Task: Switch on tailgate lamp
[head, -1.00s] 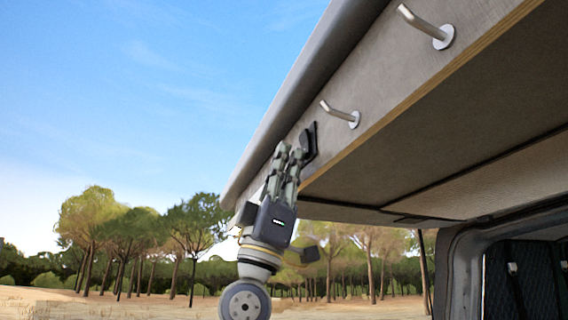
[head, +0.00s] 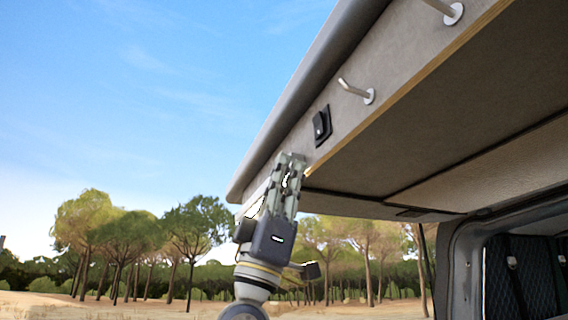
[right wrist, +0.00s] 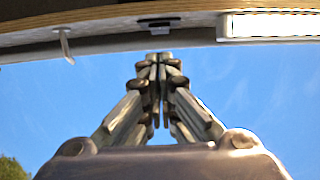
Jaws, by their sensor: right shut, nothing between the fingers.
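The black rocker switch (head: 321,125) on its dark plate is in full view on the grey tailgate edge in the head view. It also shows at the top of the right wrist view (right wrist: 158,22). My right gripper (head: 291,156) is shut and empty, below and left of the switch and apart from it. Its fingertips (right wrist: 158,57) point up toward the switch in the wrist view. A white lamp strip (right wrist: 270,25) at the wrist view's top right looks bright, as if lit. My left gripper is not in view.
Metal hooks (head: 357,91) stick out of the tailgate (head: 400,60) to the right of the switch. The van's door frame (head: 462,262) stands at the lower right. Open air lies left of my gripper, with trees far behind.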

